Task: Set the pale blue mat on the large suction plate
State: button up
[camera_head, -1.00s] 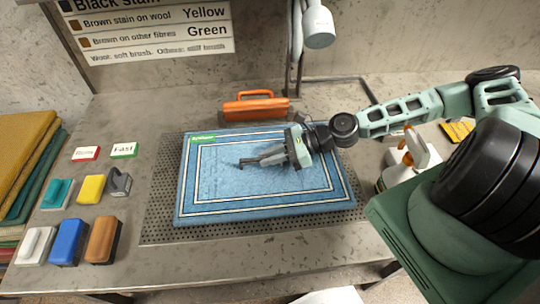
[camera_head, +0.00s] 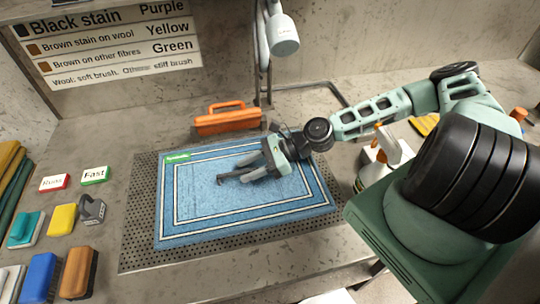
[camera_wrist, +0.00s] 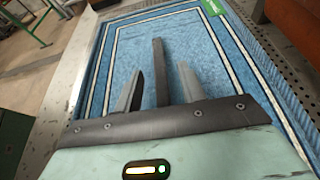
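The pale blue mat (camera_head: 205,204) has white border lines and a green label at its far left corner. It lies flat on the large perforated plate (camera_head: 140,240), whose surface shows along the left and front. The mat also fills much of the wrist view (camera_wrist: 90,80). My gripper (camera_head: 245,168) is over the mat's middle. In the wrist view its two fingers (camera_wrist: 160,68) stand apart, with a dark bar (camera_wrist: 160,70) between them. The bar seems clear of both fingers; I cannot tell what it is or whether the fingertips touch the mat.
An orange handled tool (camera_head: 228,120) stands behind the mat. Several brushes and blocks, including a blue one (camera_head: 40,277), sit left of the plate near two small cards (camera_head: 95,175). A white and orange bottle (camera_head: 385,155) is at right. A lamp (camera_head: 283,40) hangs above the back.

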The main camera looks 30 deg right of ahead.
jog(key=b+v, duration=0.3)
jog(key=v, duration=1.3)
jog(key=shift+d+r+b, duration=0.15)
jog(key=shift+d+b, duration=0.2)
jog(key=shift+b, duration=0.05)
jog(key=shift+r+p, duration=0.1)
jog(key=shift+p, duration=0.35)
